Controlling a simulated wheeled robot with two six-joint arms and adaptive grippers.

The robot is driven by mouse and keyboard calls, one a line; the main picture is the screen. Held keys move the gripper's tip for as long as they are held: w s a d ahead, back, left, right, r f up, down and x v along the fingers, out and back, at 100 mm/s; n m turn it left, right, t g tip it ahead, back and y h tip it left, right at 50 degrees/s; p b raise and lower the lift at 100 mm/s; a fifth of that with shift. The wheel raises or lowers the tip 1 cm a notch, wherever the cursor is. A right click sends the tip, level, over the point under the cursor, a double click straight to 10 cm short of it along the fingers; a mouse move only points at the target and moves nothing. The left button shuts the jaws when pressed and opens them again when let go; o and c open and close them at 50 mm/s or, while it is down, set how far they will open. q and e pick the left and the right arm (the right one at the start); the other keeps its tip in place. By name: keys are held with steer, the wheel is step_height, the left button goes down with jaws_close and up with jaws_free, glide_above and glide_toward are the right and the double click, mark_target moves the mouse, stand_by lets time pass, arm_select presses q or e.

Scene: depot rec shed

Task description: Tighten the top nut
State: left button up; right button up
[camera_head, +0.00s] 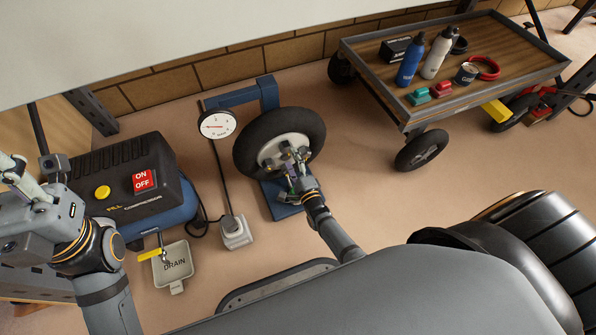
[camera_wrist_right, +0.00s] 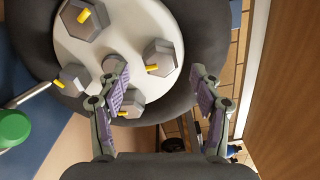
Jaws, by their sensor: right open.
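A black-tyred wheel with a pale hub (camera_head: 275,152) stands upright on a blue stand (camera_head: 272,205). In the right wrist view, several grey hex nuts with yellow markers sit on the white hub (camera_wrist_right: 105,40). That view looks turned, with the stand at lower left. The nut farthest from the stand (camera_wrist_right: 162,55) seems to be the top nut. My right gripper (camera_wrist_right: 161,70) is open, its fingertips spread to either side of this nut, contact unclear. In the head view my right gripper (camera_head: 292,151) covers part of the hub. My left gripper (camera_head: 14,172) is at the left edge, partly cut off.
A round dial gauge (camera_head: 217,125) stands left of the wheel. A compressor (camera_head: 130,180) and a drain tray (camera_head: 173,266) are farther left. A green knob on a rod (camera_wrist_right: 12,128) is beside the hub. A wooden cart (camera_head: 505,40) with bottles stands at right.

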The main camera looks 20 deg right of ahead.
steer(key=s, duration=0.8)
steer(key=shift+s+d, duration=0.15)
steer(key=shift+s, duration=0.15)
